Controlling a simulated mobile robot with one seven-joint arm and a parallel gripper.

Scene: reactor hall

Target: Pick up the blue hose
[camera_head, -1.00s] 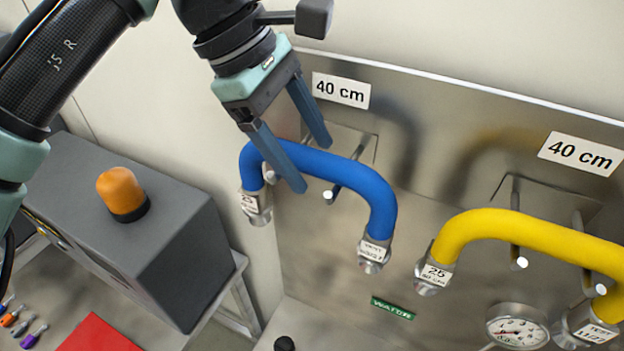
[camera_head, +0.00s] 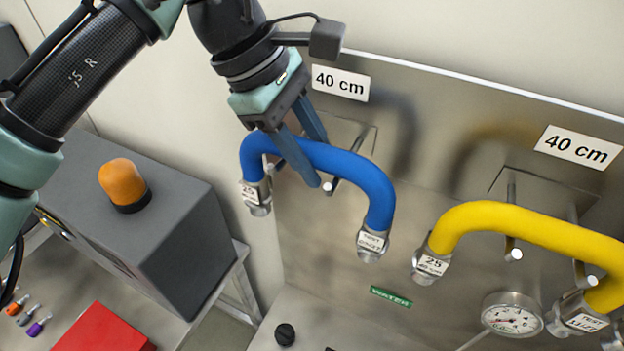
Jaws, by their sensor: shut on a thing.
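The blue hose (camera_head: 364,180) is a short arch with a metal coupling and a white tag at each end. It hangs at the pegs on the steel panel, below a "40 cm" label. My gripper (camera_head: 312,163) is shut on the top of the blue hose, left of its middle, with one finger on the near side and one on the far side. The fingers partly hide the hose and a peg behind it.
A yellow hose (camera_head: 530,229) hangs on pegs to the right. Below it is a round gauge (camera_head: 512,314). A grey box (camera_head: 165,240) with an orange lamp (camera_head: 122,183) stands at left. A red case (camera_head: 103,330) and small screwdrivers lie lower left.

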